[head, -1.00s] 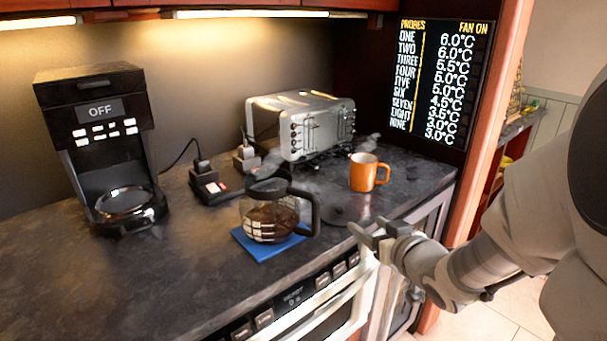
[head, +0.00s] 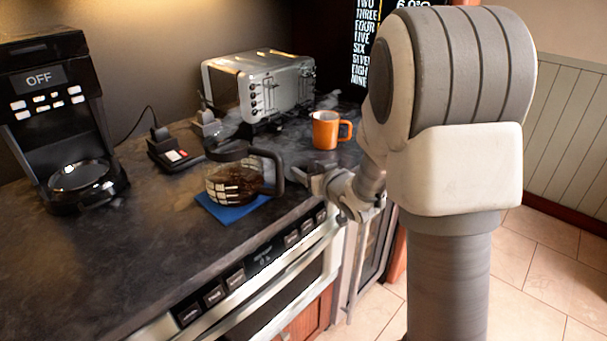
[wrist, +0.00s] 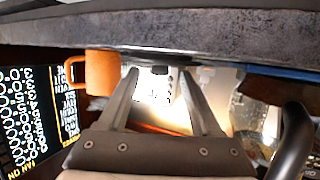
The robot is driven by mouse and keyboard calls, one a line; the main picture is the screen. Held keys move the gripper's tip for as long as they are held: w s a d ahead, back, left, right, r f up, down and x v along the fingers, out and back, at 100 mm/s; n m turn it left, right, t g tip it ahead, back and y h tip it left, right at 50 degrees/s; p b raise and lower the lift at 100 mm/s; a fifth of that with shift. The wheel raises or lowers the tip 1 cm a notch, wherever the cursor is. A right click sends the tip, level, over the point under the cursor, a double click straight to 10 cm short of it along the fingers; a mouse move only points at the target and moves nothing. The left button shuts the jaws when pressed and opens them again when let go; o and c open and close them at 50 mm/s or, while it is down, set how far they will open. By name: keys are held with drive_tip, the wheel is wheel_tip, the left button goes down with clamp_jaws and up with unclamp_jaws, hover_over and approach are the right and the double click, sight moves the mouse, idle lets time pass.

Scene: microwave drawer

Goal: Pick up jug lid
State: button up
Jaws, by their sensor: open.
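The jug lid is a dark, low disc, hard to tell from the dark counter. In the wrist view, which is upside down, its small dark knob (wrist: 160,70) shows between my fingertips, with no clear contact. In the head view the lid is mostly lost behind my gripper. My gripper (head: 316,178) is open and low at the counter's front edge, right of the glass jug (head: 236,183). Its two spread fingers (wrist: 160,84) also show in the wrist view. The jug holds dark coffee and stands on a blue mat (head: 228,213).
An orange mug (head: 326,130) stands behind my gripper, and a silver toaster (head: 262,88) behind that. The jug's black handle (wrist: 293,142) is close beside my gripper. A coffee machine (head: 55,110) stands at left. The front-left counter (head: 110,255) is clear.

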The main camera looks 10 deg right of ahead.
drive_tip(key=shift+w+a+f, duration=0.1)
drive_tip(key=shift+w+f, duration=0.05)
drive_tip(key=shift+w, duration=0.3)
clamp_jaws()
